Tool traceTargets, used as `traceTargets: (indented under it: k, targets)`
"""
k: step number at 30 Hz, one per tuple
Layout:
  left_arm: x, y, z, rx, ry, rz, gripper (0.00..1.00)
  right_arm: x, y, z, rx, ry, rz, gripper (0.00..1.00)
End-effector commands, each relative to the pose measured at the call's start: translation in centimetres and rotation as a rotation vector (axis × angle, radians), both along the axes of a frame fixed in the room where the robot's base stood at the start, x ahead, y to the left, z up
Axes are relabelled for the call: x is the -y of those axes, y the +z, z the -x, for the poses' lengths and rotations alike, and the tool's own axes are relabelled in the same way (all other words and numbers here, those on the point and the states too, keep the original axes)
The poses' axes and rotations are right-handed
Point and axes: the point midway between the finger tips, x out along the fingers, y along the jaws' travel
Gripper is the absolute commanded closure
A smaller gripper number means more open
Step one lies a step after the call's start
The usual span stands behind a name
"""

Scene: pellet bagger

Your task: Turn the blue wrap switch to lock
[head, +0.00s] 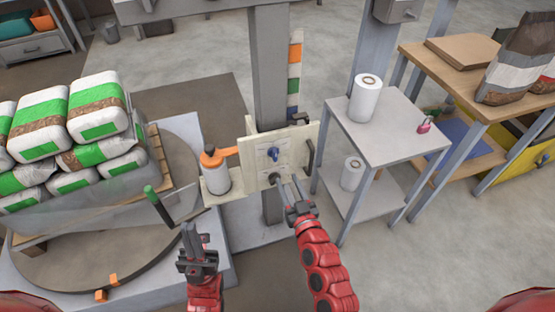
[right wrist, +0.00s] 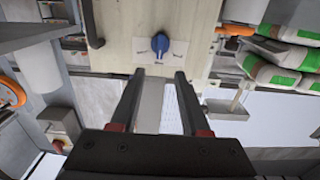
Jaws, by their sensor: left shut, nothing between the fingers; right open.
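The blue wrap switch (head: 273,154) sits on a pale upright panel (head: 256,172) fixed to the grey post. In the right wrist view the blue switch (right wrist: 161,47) stands on a white label with small dark marks too small to read. My right gripper (head: 284,183) is open in front of the panel. In the right wrist view my right gripper's fingertips (right wrist: 159,75) are apart, with the switch just beyond the gap and no visible contact. My left gripper (head: 189,232) is shut and empty, near the turntable's right edge, away from the panel.
A grey side table (head: 385,128) with white rolls and a pink padlock (head: 424,126) stands to the right. Stacked bags (head: 70,130) on a turntable (head: 90,260) fill the left.

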Motion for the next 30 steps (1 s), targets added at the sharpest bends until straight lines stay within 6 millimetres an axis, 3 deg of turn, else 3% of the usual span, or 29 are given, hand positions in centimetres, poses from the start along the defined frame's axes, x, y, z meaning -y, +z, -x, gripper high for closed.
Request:
traceTargets:
  k: [9, 15, 28, 30]
  targets:
    - [0.0, -0.5, 0.0, 0.0, 0.0, 0.0, 1.0, -2.0, 0.1, -6.3, 0.003, -0.001, 0.0, 0.54]
    - [0.0, -0.7, 0.0, 0.0, 0.0, 0.0, 1.0, -2.8, 0.0, -8.7, 0.001, -0.001, -0.001, 0.54]
    - [0.0, -0.8, 0.0, 0.0, 0.0, 0.0, 1.0, -3.0, 0.0, -9.5, 0.0, -0.002, 0.0, 0.54]
    - [0.0, -0.8, 0.0, 0.0, 0.0, 0.0, 1.0, -3.0, 0.0, -9.5, 0.0, -0.002, 0.0, 0.66]
